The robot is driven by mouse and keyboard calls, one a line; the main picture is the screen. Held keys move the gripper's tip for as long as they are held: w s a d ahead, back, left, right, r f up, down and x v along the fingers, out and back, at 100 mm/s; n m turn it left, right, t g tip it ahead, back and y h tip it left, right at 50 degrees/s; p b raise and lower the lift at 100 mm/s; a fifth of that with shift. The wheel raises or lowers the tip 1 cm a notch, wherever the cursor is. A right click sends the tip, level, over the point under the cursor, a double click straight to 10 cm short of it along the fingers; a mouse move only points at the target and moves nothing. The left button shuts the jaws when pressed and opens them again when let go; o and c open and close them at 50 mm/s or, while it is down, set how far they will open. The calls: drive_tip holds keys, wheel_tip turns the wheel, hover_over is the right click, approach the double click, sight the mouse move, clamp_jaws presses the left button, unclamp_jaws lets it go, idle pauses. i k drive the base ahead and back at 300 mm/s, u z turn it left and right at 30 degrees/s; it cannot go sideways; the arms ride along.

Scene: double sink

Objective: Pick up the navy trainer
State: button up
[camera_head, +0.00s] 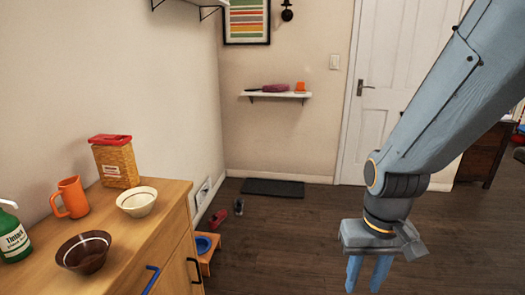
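A small dark shoe with a pale part, which looks like the navy trainer (239,207), lies on the dark wooden floor near the left wall. It is small in view, so its exact colour is hard to tell. My gripper (368,274) hangs at the lower right with its two blue fingers pointing down and a gap between them. It is empty, nearer to me than the shoe and well to its right.
A red shoe-like item (218,217) lies just left of the trainer. A low wooden stand (206,260) with a blue bowl (203,244) is nearer. A wooden cabinet (150,222) fills the left. A dark mat (273,188) lies by the back wall. The middle floor is clear.

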sight(238, 203)
drive_tip(key=u, duration=0.05)
drive_tip(key=i, duration=1.75)
drive_tip(key=u, duration=0.25)
drive_tip(key=i, duration=2.15)
drive_tip(key=u, duration=0.15)
